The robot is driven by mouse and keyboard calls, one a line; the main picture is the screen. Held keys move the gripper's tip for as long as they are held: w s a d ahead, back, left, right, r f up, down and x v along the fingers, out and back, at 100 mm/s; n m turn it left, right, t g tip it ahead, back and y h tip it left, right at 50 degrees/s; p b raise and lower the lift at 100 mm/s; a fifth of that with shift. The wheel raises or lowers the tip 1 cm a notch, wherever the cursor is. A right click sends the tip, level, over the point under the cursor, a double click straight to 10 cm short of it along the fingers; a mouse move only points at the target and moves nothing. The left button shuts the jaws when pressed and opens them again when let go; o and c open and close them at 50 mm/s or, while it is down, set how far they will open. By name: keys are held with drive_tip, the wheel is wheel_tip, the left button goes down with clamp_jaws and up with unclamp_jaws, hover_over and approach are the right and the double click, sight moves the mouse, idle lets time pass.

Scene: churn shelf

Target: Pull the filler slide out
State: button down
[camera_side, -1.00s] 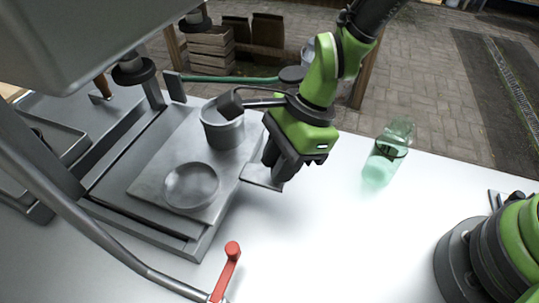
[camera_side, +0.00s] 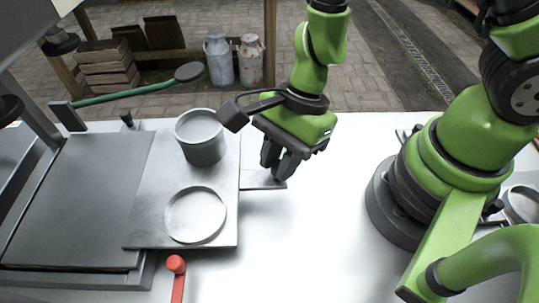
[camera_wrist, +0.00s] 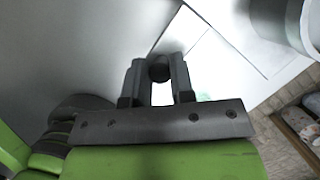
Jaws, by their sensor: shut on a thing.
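The filler slide (camera_side: 152,205) is a flat grey plate. It reaches out to the right of its dark bed (camera_side: 78,195), over the white table. A grey metal pot (camera_side: 203,145) stands upright on its far part, and a shallow round recess or dish (camera_side: 195,215) is on its near part. A narrow tab (camera_side: 258,186) sticks out from its right edge. My gripper (camera_side: 278,176) points down at the tab's end. In the wrist view my gripper (camera_wrist: 160,82) is shut on a dark round knob (camera_wrist: 160,70). The fingers partly hide the knob.
A red-knobbed lever (camera_side: 177,268) stands at the front, close to the slide. A green-handled tool (camera_side: 135,92) lies behind the bed. Crates (camera_side: 108,65) and milk cans (camera_side: 219,58) stand beyond the table. The table right of the tab is clear up to my base.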

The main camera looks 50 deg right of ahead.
drive_tip(key=c, duration=1)
unclamp_jaws()
drive_tip(key=shift+r, duration=0.1)
drive_tip(key=shift+v, duration=4.85)
